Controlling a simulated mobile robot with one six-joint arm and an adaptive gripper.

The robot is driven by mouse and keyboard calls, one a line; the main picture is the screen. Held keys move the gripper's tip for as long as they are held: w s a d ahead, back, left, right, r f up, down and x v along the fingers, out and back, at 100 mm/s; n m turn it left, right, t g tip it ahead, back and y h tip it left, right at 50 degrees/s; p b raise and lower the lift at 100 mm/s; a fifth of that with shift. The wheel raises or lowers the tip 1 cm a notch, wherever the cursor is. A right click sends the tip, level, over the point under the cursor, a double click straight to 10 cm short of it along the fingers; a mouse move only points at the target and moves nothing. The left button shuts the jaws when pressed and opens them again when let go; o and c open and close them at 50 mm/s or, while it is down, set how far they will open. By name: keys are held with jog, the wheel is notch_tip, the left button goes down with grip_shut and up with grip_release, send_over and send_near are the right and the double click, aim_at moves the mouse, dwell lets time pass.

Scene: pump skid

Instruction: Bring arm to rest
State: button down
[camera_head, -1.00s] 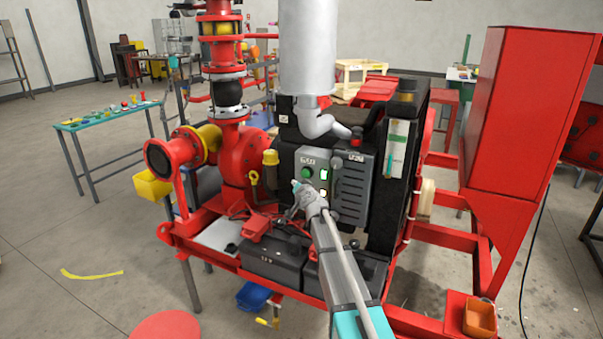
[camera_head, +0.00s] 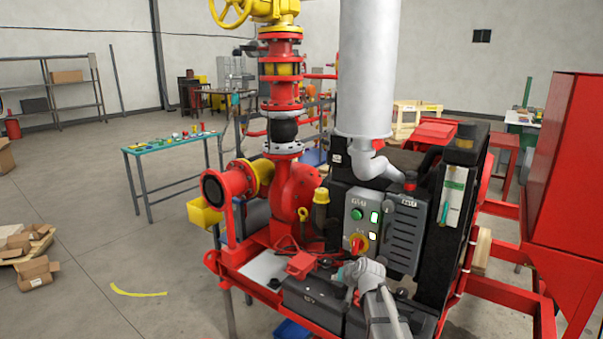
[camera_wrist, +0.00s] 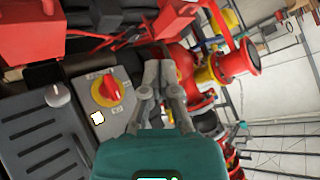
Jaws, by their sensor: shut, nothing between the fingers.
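My arm reaches up from the bottom edge of the head view, with my gripper (camera_head: 350,274) in front of the pump skid, below the grey control panel (camera_head: 405,230). In the wrist view my gripper (camera_wrist: 158,68) has its two grey fingers together, with nothing held between them. The panel's red and yellow rotary switch (camera_head: 357,244) is just above the gripper in the head view. In the wrist view the switch (camera_wrist: 111,90) is left of the fingers, apart from them. A green button (camera_head: 357,214) and lit indicators are on the panel.
Black battery boxes (camera_head: 314,301) sit on the red skid frame near my gripper. A grey exhaust cylinder (camera_head: 367,70) rises above the panel. A red cabinet (camera_head: 575,160) stands at right. Open floor (camera_head: 110,240) lies left, with a teal-topped table (camera_head: 172,146) behind.

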jog(key=s+d+f+g+h, duration=0.2)
jog(key=s+f+g, duration=0.1)
jog(key=s, duration=1)
jog(key=s+d+f+g+h, duration=0.2)
jog(key=s+g, duration=0.3)
jog(key=s, duration=0.8)
jog(key=shift+s+d+f+n+g, duration=0.35)
jog(key=shift+d+f, duration=0.2)
jog(key=shift+d, duration=0.25)
jog(key=shift+w, duration=0.1)
